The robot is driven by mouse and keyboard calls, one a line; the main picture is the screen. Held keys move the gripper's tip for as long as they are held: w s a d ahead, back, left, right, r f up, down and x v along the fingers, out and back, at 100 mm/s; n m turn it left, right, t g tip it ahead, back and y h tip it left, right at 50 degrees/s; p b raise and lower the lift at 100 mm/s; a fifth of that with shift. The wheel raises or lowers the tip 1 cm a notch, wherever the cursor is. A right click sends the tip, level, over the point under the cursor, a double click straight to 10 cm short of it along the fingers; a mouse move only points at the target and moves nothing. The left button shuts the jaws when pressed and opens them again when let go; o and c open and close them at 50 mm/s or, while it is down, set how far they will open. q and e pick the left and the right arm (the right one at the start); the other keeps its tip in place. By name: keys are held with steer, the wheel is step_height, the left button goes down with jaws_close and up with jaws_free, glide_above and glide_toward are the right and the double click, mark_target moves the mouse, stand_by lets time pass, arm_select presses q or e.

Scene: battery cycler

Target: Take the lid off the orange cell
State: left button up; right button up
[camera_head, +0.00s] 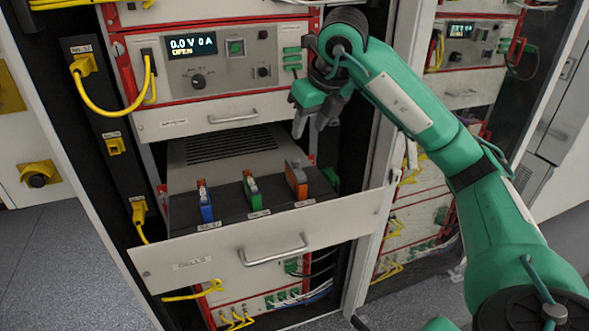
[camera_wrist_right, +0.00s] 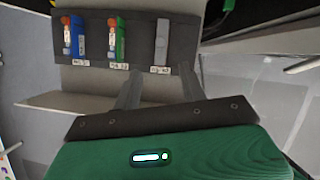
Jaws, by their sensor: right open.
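The orange cell (camera_head: 291,173) is the right one of three cells standing in the black holder of the pulled-out drawer in the head view. A grey cover, seemingly its lid (camera_head: 299,178), lies against it. In the right wrist view only the grey lid (camera_wrist_right: 162,42) shows there, and the orange body is hidden. My left gripper is out of view.
A blue cell (camera_head: 206,207) and a green cell (camera_head: 251,190) stand left of the orange one. The drawer (camera_head: 335,222) has a front handle (camera_head: 275,252). A cycler unit (camera_head: 216,62) reading 0.0 V 0 A sits above. The rack post is close on the right.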

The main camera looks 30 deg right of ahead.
steer(key=p, duration=0.1)
glide_above(296, 160)
steer(key=s, duration=0.3)
steer(key=f, duration=0.6)
steer(key=shift+w+f, duration=0.1)
steer(key=shift+w, duration=0.1)
steer(key=shift+w+f+p, duration=0.2)
steer(key=shift+f+p, duration=0.15)
steer(key=shift+p+x, duration=0.8)
steer(key=shift+x, duration=1.45)
jaws_close()
